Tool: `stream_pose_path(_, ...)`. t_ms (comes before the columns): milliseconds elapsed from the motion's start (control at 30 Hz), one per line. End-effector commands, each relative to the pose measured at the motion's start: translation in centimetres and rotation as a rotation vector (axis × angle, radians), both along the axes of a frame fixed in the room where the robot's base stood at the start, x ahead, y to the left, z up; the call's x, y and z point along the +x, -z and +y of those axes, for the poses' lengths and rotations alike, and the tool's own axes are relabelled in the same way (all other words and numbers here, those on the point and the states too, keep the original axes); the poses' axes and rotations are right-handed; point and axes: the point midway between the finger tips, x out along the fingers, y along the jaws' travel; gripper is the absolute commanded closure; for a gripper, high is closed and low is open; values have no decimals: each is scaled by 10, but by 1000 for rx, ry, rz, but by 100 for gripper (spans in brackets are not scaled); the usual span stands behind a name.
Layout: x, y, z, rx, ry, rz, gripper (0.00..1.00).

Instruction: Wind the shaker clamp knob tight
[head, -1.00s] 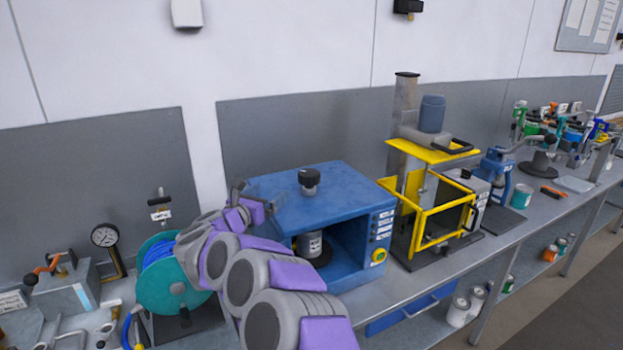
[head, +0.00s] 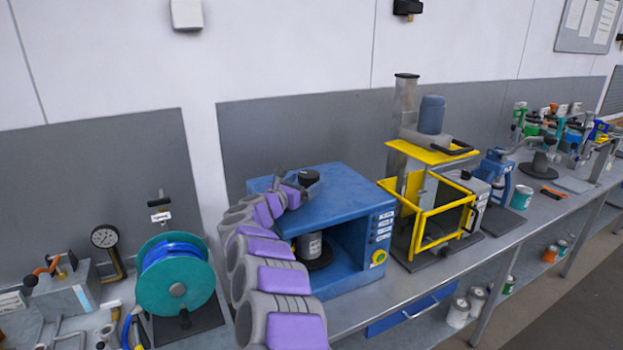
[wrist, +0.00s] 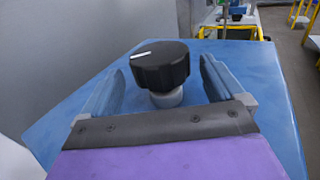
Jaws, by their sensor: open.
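The shaker is a blue box (head: 350,199) on the bench, with a paint can (head: 310,245) in its open front bay. Its black clamp knob (head: 309,177) stands on top on a grey stem, with a white mark on its cap in the wrist view (wrist: 161,68). My gripper (head: 297,186) is at the knob, above the box top. In the wrist view my gripper (wrist: 165,90) is open, with one finger on each side of the knob. Gaps show between the fingers and the knob, so they look apart from it.
A teal hose reel (head: 177,290) and a pressure gauge (head: 104,237) stand left of the shaker. A yellow-framed guarded machine (head: 440,215) stands close on its right. A grey wall panel (head: 300,130) is behind.

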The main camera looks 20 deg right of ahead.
Motion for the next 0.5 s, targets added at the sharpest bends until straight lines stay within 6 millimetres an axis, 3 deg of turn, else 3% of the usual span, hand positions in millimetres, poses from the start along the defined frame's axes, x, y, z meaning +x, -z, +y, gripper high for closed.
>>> stream_pose_path(200, 13, 0, -25, -2, 4, -1, 5)
stream_pose_path(500, 24, -1, -41, -1, 0, -1, 5)
